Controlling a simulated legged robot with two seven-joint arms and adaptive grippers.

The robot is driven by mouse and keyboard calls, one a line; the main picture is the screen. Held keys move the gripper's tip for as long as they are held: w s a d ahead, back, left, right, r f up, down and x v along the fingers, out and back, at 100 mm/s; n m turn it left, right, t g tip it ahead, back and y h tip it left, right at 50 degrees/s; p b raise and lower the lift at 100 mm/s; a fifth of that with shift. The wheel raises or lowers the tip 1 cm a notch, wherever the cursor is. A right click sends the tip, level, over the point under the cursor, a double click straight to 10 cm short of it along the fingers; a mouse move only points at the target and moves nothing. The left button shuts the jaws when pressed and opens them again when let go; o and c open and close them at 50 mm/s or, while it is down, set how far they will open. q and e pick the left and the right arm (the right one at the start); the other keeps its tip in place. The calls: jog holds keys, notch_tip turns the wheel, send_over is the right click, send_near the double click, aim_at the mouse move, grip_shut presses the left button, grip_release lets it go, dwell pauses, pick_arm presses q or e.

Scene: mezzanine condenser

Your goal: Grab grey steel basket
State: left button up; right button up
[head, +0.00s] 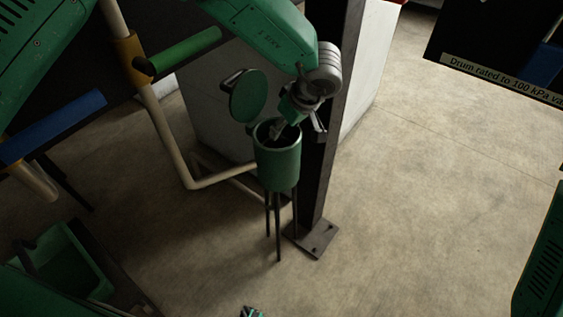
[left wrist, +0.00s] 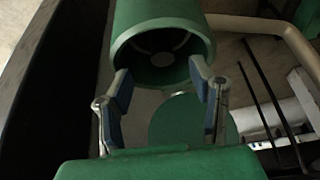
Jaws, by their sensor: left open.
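A green cylindrical pot (head: 279,167) stands on thin dark legs beside a dark post, with its round green lid (head: 248,97) swung open to the left. My left gripper (head: 279,129) is at the pot's open mouth, coming down from the upper right. In the left wrist view, the two fingers of my left gripper (left wrist: 163,82) are spread on either side of the pot's rim (left wrist: 125,50), with nothing between the tips. A dim grey round shape (left wrist: 163,60) shows inside the pot; I cannot tell whether it is the steel basket.
The dark post (head: 335,110) with its foot plate (head: 314,239) stands close to the pot's right. A beige pipe (head: 170,150) with a green handle (head: 185,51) runs to the left. A green bin (head: 70,262) is at lower left. The floor at right is clear.

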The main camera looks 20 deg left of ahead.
aim_at(281, 136)
pick_arm(q)
jog(key=shift+w+a+f, duration=0.1)
jog(key=shift+a+f, duration=0.15)
jog(key=shift+f, duration=0.05)
jog(key=shift+a+f, duration=0.55)
jog(key=shift+a, duration=0.25)
jog(key=b+x, duration=0.1)
jog(key=x, duration=0.3)
jog(key=shift+d+b, duration=0.25)
jog(key=shift+b, duration=0.1)
jog(key=shift+w+d+f, duration=0.15)
jog(key=shift+f, duration=0.15)
jog(key=shift+d+r, duration=0.15)
jog(key=shift+d, duration=0.25)
jog(key=c, duration=0.4)
jog(key=shift+a, duration=0.1)
jog(key=c, duration=0.6)
jog(key=shift+a, duration=0.4)
grip_shut()
pick_arm(e)
jog(key=shift+s+a+f, duration=0.1)
jog(key=shift+a+f, duration=0.45)
jog(key=shift+f, duration=0.15)
